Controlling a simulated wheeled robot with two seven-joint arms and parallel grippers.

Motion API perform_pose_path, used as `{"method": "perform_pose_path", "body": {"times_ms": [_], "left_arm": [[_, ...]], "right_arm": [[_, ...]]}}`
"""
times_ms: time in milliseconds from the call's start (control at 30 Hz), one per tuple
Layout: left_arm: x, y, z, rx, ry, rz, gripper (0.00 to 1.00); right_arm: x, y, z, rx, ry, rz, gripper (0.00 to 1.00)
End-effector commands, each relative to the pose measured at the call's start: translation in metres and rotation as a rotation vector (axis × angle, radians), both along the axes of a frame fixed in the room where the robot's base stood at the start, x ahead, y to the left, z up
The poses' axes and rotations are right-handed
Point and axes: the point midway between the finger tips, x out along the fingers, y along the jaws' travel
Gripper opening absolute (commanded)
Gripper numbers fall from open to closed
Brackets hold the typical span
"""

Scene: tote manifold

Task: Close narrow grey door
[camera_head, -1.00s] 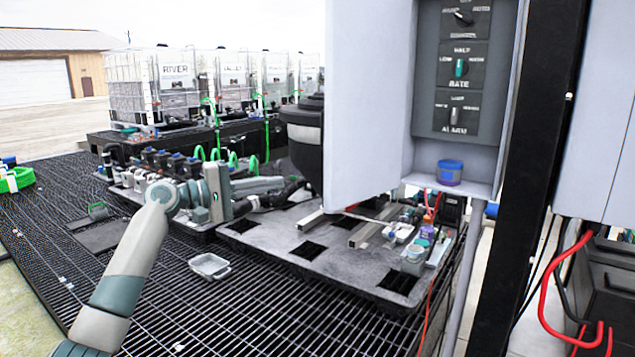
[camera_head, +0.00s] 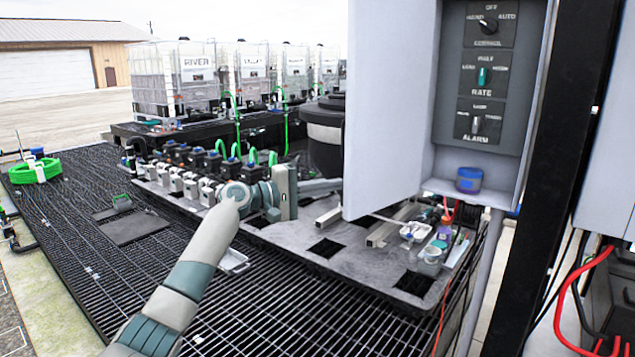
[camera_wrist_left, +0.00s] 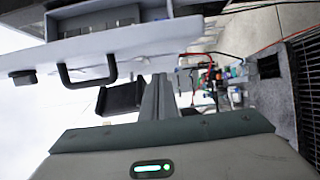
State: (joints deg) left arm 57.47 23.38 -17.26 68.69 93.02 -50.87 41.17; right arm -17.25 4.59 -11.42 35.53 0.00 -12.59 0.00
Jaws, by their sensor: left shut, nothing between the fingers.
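The narrow grey door (camera_head: 385,100) stands open, swung out to the left of the grey control cabinet (camera_head: 549,95). Its inner face shows in the head view. In the left wrist view the door (camera_wrist_left: 140,42) is a pale panel across the top, with a black handle (camera_wrist_left: 88,72) on its outer side. My left arm reaches in from the lower left and runs behind the door, which hides the hand in the head view. In the left wrist view my left gripper (camera_wrist_left: 155,90) is shut and empty, close to the door's outer side; contact cannot be told.
Inside the cabinet are a panel of knobs (camera_head: 486,75) and a blue-lidded jar (camera_head: 469,180). A black post (camera_head: 565,170) stands to its right. Below the door is a grey deck (camera_head: 330,262) with small parts. Black grating (camera_head: 80,230) fills the lower left.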

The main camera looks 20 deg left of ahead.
Motion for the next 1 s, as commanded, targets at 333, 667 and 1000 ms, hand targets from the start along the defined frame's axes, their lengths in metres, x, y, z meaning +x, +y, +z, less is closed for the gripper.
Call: {"method": "perform_pose_path", "body": {"times_ms": [333, 667, 1000], "left_arm": [[-0.019, -0.023, 0.0, 0.002, 0.003, 0.0, 0.0], [-0.022, -0.028, -0.002, 0.0, 0.001, 0.001, 0.0], [-0.022, -0.03, -0.001, 0.0, 0.001, 0.004, 0.0]], "right_arm": [[0.001, -0.001, 0.024, -0.002, -0.002, 0.0, 0.31], [0.001, -0.001, 0.025, -0.001, -0.001, 0.001, 0.31], [0.001, 0.001, 0.025, 0.001, -0.001, 0.0, 0.31]]}}
